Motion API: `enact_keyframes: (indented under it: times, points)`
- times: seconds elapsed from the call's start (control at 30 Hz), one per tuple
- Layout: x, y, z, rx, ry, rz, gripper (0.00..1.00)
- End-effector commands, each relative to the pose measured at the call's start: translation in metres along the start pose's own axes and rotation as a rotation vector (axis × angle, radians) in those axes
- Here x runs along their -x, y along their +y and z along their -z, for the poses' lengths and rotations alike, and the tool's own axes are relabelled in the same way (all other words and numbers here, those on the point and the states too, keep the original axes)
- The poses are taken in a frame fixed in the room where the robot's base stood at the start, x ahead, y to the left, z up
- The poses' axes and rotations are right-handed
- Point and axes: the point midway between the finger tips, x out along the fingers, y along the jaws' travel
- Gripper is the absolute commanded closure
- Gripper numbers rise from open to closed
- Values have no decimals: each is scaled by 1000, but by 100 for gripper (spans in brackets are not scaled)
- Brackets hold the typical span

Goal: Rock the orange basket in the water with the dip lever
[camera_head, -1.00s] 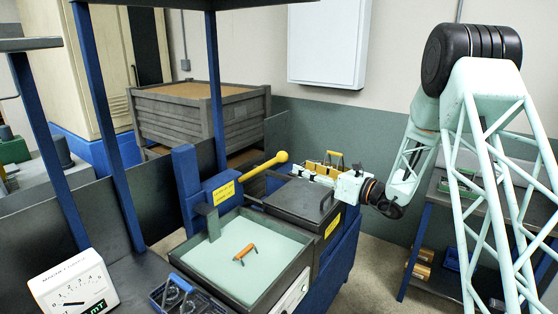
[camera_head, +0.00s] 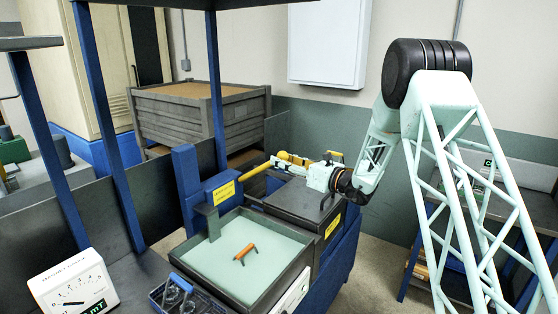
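The dip lever (camera_head: 251,173) is a yellow bar rising to the right from a blue housing with a yellow label. Its rounded knob end (camera_head: 283,156) is at the tip of my gripper (camera_head: 279,163). The gripper reaches in from the right, and its fingers overlap the knob in the picture. I cannot tell whether they touch it or how far apart they are. The orange basket shows only as an orange handle (camera_head: 245,251) above the pale green water (camera_head: 220,258) in the square tank; its body is hidden under the surface.
A dark lidded tank (camera_head: 300,203) stands right behind the water tank, under my gripper. A white meter (camera_head: 72,286) stands at the left. Blue posts (camera_head: 103,120) rise at the left.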

Motion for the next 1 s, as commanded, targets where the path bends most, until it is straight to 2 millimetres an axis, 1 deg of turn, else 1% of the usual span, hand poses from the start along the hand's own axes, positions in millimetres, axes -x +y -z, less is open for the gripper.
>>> enact_keyframes:
  times: [0.1,0.23,0.4,0.67,1.0]
  points:
    - [-12,0,0,0,0,-1,60]
    - [-19,0,0,-1,0,-1,60]
    - [-23,0,0,-2,0,0,60]
    - [-23,0,0,-1,0,0,60]
    - [-23,0,0,-1,0,0,91]
